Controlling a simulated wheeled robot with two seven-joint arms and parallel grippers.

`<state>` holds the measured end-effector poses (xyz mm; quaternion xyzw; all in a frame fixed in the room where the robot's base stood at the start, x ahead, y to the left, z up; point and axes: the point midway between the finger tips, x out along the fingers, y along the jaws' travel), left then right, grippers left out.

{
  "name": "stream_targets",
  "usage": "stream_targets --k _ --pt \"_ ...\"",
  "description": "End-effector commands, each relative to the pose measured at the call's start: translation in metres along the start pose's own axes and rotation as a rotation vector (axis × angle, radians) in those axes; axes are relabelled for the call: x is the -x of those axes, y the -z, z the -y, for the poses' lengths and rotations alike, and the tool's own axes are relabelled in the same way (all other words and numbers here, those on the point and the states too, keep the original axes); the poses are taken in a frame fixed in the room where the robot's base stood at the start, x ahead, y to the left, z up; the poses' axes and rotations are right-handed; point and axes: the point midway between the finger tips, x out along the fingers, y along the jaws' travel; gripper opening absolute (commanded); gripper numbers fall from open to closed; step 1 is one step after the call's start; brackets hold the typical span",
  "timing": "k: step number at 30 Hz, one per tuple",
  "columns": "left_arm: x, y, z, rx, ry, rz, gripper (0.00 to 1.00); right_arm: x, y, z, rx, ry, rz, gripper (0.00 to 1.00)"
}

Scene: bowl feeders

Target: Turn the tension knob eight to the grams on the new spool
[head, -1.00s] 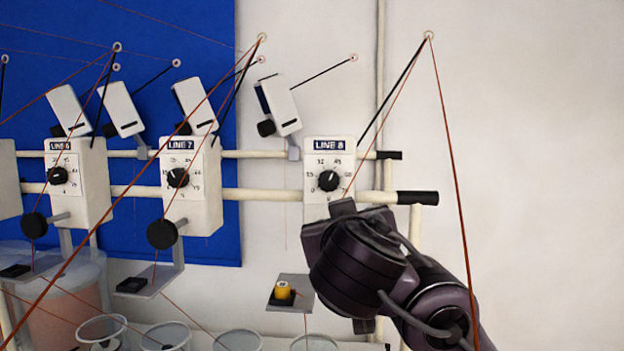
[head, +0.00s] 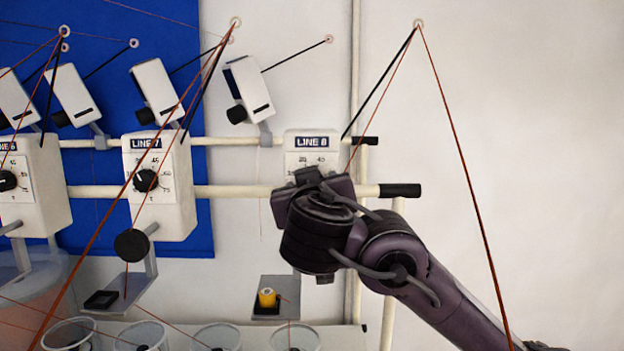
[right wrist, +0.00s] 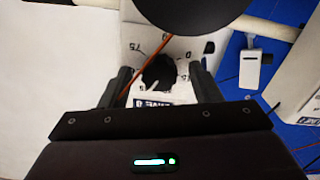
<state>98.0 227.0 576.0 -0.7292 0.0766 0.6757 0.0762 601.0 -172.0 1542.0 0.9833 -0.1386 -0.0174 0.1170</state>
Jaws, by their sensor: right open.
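The LINE 8 tension unit (head: 313,142) is a white box with a numbered dial. Its black knob is hidden behind my right gripper (head: 308,182) in the head view. In the right wrist view the black knob (right wrist: 158,72) lies between the two open fingers of the right gripper (right wrist: 160,84), with a gap on each side. The dial appears upside down there, and the exact knob setting is hard to read. A yellow spool (head: 267,296) stands on a black base on a grey shelf below the unit; no grams figure is legible. My left gripper is out of view.
The LINE 7 unit (head: 160,185) with its own knob (head: 146,180) stands to the left. Cream rails (head: 240,191) run behind the units. Several clear cups line the bottom.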

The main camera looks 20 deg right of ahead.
Motion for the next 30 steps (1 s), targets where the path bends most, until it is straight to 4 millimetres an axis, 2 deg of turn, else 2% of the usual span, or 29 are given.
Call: stream_targets --k 7,17,30 --pt "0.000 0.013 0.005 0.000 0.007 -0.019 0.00 -0.001 0.000 0.000 0.000 0.000 0.000 0.56" --pt "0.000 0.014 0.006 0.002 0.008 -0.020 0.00 -0.001 0.000 0.000 0.000 0.000 0.000 0.13" --pt "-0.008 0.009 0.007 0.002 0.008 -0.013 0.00 0.000 -0.002 0.000 0.098 0.001 -0.001 0.13"
